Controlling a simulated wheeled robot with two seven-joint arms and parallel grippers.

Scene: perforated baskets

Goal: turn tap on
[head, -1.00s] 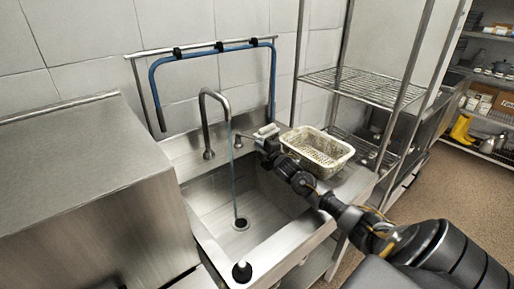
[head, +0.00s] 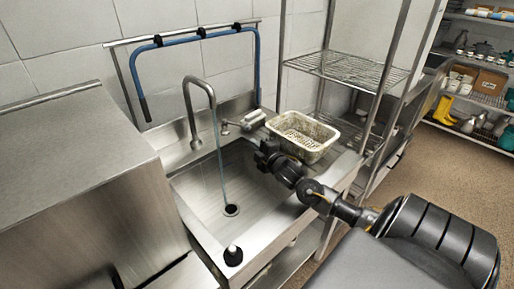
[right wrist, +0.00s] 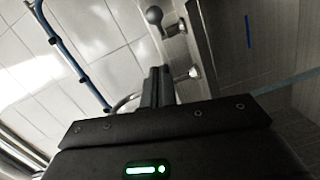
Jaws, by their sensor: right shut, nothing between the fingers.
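The tap's curved metal spout (head: 205,88) rises at the back of the steel sink (head: 205,185). A thin bluish stream of water (head: 221,165) runs from it to the drain; part of it shows in the right wrist view (right wrist: 285,82). The tap's metal handle fitting (head: 240,121) sits right of the spout on the back ledge. My right gripper (head: 262,152) is shut and empty, over the sink's right side, in front of and apart from the handle. Its closed fingers (right wrist: 157,84) show in the right wrist view. My left gripper is out of view.
A dirty white perforated basket (head: 305,136) stands on the ledge just right of my right gripper. A blue hose (head: 200,37) hangs on a wall rail. A wire rack (head: 345,68) is behind the basket. A steel cabinet (head: 75,190) stands left of the sink.

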